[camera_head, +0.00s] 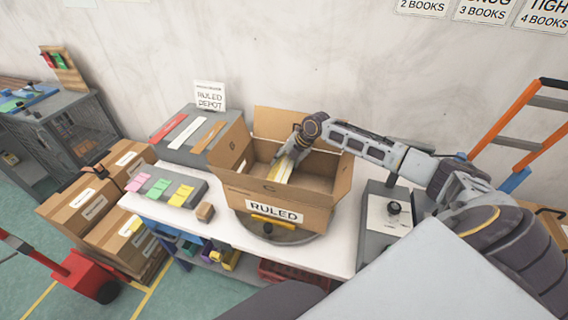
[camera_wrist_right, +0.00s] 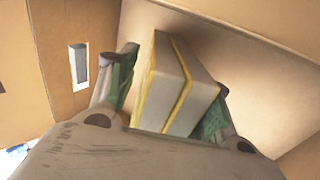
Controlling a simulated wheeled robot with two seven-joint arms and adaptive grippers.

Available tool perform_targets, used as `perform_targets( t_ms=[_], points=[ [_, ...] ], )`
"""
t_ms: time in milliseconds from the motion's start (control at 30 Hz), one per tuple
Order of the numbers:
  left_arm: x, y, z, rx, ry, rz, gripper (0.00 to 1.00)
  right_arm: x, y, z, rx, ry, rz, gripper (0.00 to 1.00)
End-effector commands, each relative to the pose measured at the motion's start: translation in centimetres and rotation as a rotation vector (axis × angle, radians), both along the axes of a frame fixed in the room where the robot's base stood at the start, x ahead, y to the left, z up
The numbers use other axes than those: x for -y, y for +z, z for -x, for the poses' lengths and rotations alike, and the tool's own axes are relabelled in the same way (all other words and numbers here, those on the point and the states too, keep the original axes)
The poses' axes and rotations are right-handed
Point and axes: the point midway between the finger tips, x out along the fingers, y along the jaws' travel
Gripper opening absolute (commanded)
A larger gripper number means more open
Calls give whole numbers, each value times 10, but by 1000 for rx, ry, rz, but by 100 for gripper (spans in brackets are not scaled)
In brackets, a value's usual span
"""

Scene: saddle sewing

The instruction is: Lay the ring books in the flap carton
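The flap carton (camera_head: 318,170) stands open on the white table, with the word RULED on its front. My right gripper (camera_head: 290,160) reaches down inside it. In the right wrist view, my gripper (camera_wrist_right: 170,100) has its green-padded fingers on either side of a pale ring book (camera_wrist_right: 165,85) with yellow edges. It shows as two slabs side by side; I cannot tell whether this is one book or two. It also shows in the head view (camera_head: 284,171), tilted between the fingers. The carton floor beneath is partly hidden. My left gripper is not in view.
A grey block with pink, green and yellow pads (camera_head: 160,188) lies left of the carton, near a small brown block (camera_head: 205,212). A grey stand with coloured strips (camera_head: 187,131) is behind. A grey box with a black knob (camera_head: 391,210) stands right of the carton.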

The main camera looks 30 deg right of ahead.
Motion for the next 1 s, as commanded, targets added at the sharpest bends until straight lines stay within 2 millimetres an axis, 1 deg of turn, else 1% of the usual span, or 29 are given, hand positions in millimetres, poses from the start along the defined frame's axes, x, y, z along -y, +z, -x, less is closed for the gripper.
perform_targets(
  t_ms=[33, 67, 100, 367, 567, 767, 1000],
  points=[
    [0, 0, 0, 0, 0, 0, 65, 0, 0, 0, 0, 0, 0, 60],
    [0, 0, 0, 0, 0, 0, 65, 0, 0, 0, 0, 0, 0, 64],
    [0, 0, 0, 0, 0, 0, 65, 0, 0, 0, 0, 0, 0, 65],
    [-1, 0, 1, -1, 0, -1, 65, 0, -3, 2, -6, 1, 3, 65],
    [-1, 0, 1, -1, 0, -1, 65, 2, 1, 2, -4, 1, 2, 65],
    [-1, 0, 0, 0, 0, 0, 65, 7, 14, 7, -2, 1, 4, 65],
    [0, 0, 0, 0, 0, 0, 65, 15, 38, 17, -1, 0, 3, 65]
  ],
)
